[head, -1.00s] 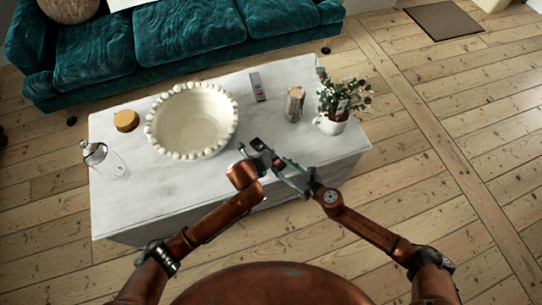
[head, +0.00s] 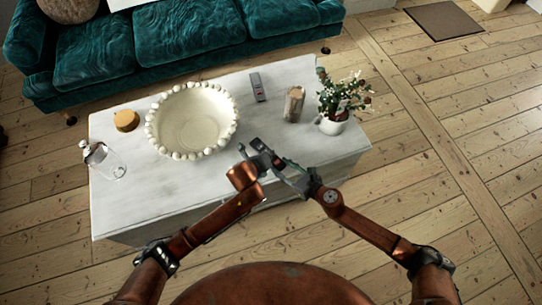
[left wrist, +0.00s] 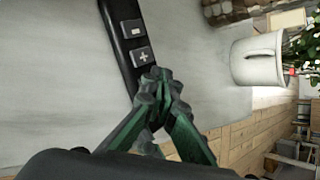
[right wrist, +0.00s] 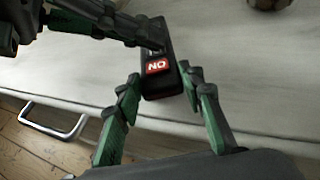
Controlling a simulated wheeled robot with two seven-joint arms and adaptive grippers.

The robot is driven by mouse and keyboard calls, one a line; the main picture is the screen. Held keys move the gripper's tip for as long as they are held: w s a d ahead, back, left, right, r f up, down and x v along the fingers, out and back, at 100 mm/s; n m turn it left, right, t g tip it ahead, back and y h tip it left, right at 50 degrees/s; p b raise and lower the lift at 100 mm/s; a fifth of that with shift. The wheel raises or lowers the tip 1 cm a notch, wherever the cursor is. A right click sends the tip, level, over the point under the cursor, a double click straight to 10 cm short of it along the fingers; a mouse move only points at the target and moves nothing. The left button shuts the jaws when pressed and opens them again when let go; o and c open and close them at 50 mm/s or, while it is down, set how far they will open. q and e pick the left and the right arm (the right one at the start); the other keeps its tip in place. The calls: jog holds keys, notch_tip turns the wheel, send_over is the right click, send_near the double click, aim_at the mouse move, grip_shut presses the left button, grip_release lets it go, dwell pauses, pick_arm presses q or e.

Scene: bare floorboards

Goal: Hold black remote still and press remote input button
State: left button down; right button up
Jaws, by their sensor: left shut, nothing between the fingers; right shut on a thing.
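The black remote (right wrist: 167,48) is held above the front edge of the white table. My right gripper (right wrist: 163,82) is shut on it, one finger on each side of the end with a red button (right wrist: 158,66) bearing white letters. My left gripper (left wrist: 162,82) is shut and empty, its fingertips together at the remote's face. The left wrist view shows the remote (left wrist: 115,22) with grey minus and plus buttons; the left fingertips cover the part below them. Whether they touch a button cannot be told. In the head view, my left gripper (head: 268,164) and right gripper (head: 292,176) meet closely.
On the white table (head: 130,205) stand a beaded bowl (head: 192,120), a glass bottle (head: 103,160), a yellow round object (head: 126,120), a slim grey device (head: 258,86), a wooden cylinder (head: 294,104) and a potted plant (head: 333,124). The table's front left is clear.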

pick_arm(q)
jog(key=shift+r, duration=0.8)
jog(key=shift+r, duration=2.5)
dwell(0.9)
pick_arm(e)
jog(key=o, duration=1.3)
jog(key=v, duration=1.2)
